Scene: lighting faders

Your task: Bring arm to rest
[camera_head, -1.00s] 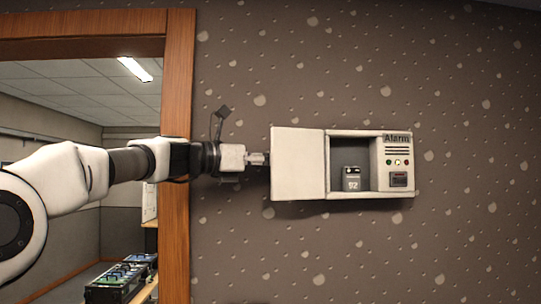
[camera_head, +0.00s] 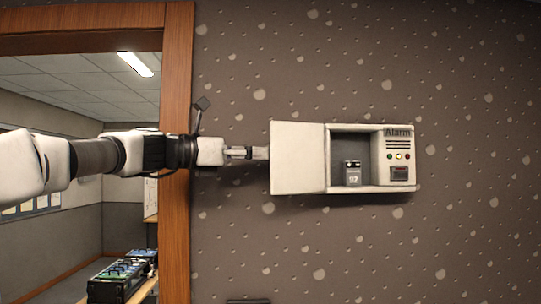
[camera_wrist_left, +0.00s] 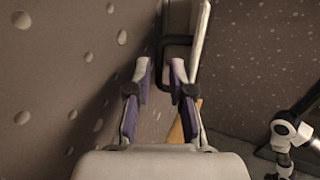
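My left gripper (camera_head: 262,153) is at the left edge of the white alarm box on the wall, and its arm reaches in level from the left. In the left wrist view its two fingers (camera_wrist_left: 162,64) stand apart with a gap between them and nothing gripped. Just beyond them is the pale box side with a dark edge (camera_wrist_left: 178,50); whether a finger touches it I cannot tell. My right gripper is not in clear view; a white and black arm part of mine (camera_wrist_left: 285,130) shows at the lower right of the left wrist view.
The alarm box (camera_head: 298,160) has a recess holding a small grey item marked 92 (camera_head: 353,173) and a panel with lights (camera_head: 399,157). A wooden frame (camera_head: 177,235) borders an opening behind my left arm. The wall right of the box is clear.

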